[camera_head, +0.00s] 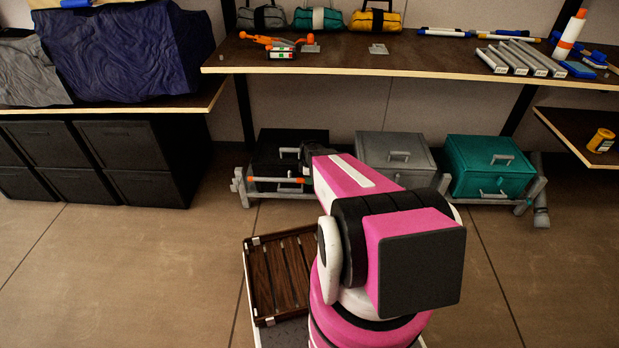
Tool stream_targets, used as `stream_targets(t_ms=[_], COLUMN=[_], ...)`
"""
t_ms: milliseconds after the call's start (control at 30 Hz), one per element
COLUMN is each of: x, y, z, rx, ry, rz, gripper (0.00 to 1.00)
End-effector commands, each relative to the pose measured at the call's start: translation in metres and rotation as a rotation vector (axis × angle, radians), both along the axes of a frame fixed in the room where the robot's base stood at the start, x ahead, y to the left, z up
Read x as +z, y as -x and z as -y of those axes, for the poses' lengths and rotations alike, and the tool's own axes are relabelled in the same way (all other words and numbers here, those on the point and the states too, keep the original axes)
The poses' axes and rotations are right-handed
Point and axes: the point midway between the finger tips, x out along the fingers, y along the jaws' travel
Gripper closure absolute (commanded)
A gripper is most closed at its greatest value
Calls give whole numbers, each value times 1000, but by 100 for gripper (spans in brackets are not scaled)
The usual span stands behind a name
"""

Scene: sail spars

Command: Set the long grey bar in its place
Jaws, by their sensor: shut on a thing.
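My arm reaches forward to the lower rack, and its pink forearm and elbow block the view. My gripper (304,157) shows only as a dark piece past the forearm, by the black box. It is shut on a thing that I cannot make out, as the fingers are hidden. Several grey bars (520,58) with white labelled ends lie side by side at the right of the upper shelf. I cannot tell whether one of them is the long grey bar.
A black box (268,160), grey box (397,152) and teal box (490,160) stand on a low grey rack (243,188). A slatted brown tray (250,268) is beside my arm. Floor at right is clear.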

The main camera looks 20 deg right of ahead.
Motion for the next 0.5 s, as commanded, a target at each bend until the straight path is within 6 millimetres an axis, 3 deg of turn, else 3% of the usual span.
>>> stream_targets(t_ms=[300, 500], x=[-24, -22], y=[-1, 0], z=[0, 0], rx=[0, 0], ry=[0, 0], rz=[0, 0], gripper=[100, 100])
